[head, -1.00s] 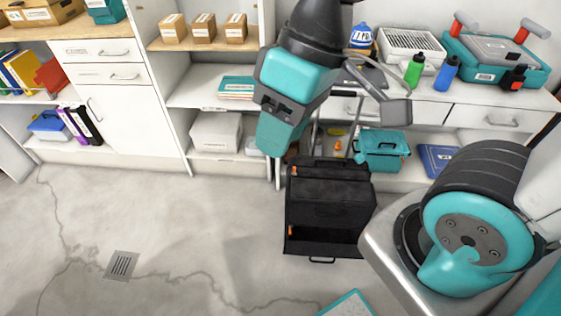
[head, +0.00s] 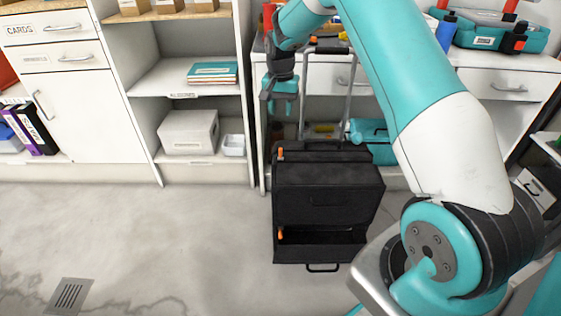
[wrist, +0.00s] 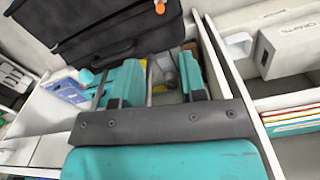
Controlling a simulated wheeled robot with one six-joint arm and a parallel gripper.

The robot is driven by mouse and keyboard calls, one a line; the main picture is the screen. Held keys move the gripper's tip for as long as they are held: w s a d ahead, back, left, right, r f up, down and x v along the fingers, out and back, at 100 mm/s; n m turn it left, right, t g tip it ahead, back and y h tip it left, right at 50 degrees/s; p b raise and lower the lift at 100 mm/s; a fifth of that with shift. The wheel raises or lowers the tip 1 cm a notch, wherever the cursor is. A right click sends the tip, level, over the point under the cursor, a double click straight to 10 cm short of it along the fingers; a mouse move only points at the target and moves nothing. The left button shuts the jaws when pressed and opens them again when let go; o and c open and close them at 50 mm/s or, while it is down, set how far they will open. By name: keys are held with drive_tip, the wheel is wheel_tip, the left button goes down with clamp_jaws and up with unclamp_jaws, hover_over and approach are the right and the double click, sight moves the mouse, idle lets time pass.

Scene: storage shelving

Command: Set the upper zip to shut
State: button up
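A black suitcase (head: 328,195) stands upright on the floor, with a tall pull handle behind it. Its upper orange zip pull (head: 281,153) is at the upper left corner. A lower orange pull (head: 281,235) sits by the lower compartment (head: 325,253), which gapes open. I cannot tell whether the upper section is fully open. My gripper (head: 283,95) is above and behind the suitcase's left side, apart from it. In the wrist view my gripper (wrist: 157,82) has its teal fingers apart and empty. There the suitcase (wrist: 100,28) is at the upper left, with an orange pull (wrist: 160,6).
A counter with drawers (head: 420,90) stands close behind the suitcase. A shelf unit (head: 190,110) with a white box (head: 188,131) is to the left. A teal toolbox (head: 372,135) is behind the suitcase. The floor (head: 150,230) to the left is clear.

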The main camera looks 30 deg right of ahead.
sight(280, 157)
wheel_tip(280, 157, down, 17)
drive_tip(key=b, duration=0.4)
drive_tip(key=shift+r, duration=0.15)
drive_tip(key=shift+c, duration=0.2)
clamp_jaws()
